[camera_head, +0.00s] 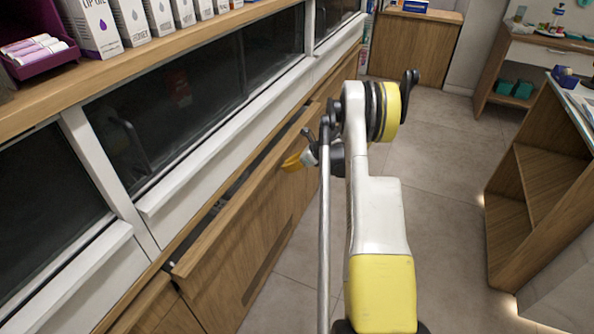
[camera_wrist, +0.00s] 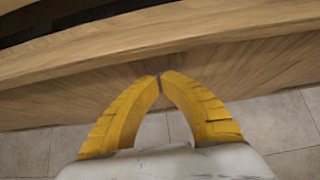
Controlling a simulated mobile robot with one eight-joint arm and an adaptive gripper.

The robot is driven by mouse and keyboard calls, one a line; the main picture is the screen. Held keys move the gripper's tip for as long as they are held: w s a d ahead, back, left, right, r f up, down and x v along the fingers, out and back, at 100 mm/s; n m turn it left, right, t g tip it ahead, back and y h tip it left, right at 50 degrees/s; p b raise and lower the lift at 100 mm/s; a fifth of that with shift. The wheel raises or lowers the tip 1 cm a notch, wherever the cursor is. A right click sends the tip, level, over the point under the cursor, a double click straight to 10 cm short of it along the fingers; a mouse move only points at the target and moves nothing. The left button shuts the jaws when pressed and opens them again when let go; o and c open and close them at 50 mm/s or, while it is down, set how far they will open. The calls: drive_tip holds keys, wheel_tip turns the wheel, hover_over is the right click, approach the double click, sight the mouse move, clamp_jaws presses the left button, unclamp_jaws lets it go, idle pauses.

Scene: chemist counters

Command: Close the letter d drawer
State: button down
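A wooden drawer (camera_head: 245,195) in the counter on the left stands partly open, with a dark gap behind its front panel. No letter d shows on it. My gripper (camera_head: 292,163) is at the outer face of the drawer front, near its upper edge; whether it touches cannot be told. In the wrist view, the yellow fingers of my gripper (camera_wrist: 160,78) meet at their tips with nothing between them. The drawer's top edge (camera_wrist: 150,35) runs across that view just beyond the fingertips, with the dark opening at the upper left.
Boxed products (camera_head: 130,18) and a purple tray (camera_head: 35,50) stand on the shelf above the drawer. A wooden shelf unit (camera_head: 540,190) stands at the right. The tiled floor (camera_head: 450,150) between the counters is clear. Another wooden cabinet (camera_head: 410,45) is at the back.

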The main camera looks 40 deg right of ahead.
drive_tip(key=shift+w+a, duration=0.15)
drive_tip(key=shift+w, duration=0.25)
drive_tip(key=w, duration=0.1)
drive_tip(key=w+a, duration=0.1)
drive_tip(key=w, duration=0.2)
drive_tip(key=shift+w+a, duration=0.1)
drive_tip(key=shift+a, duration=0.3)
drive_tip(key=shift+r, duration=0.1)
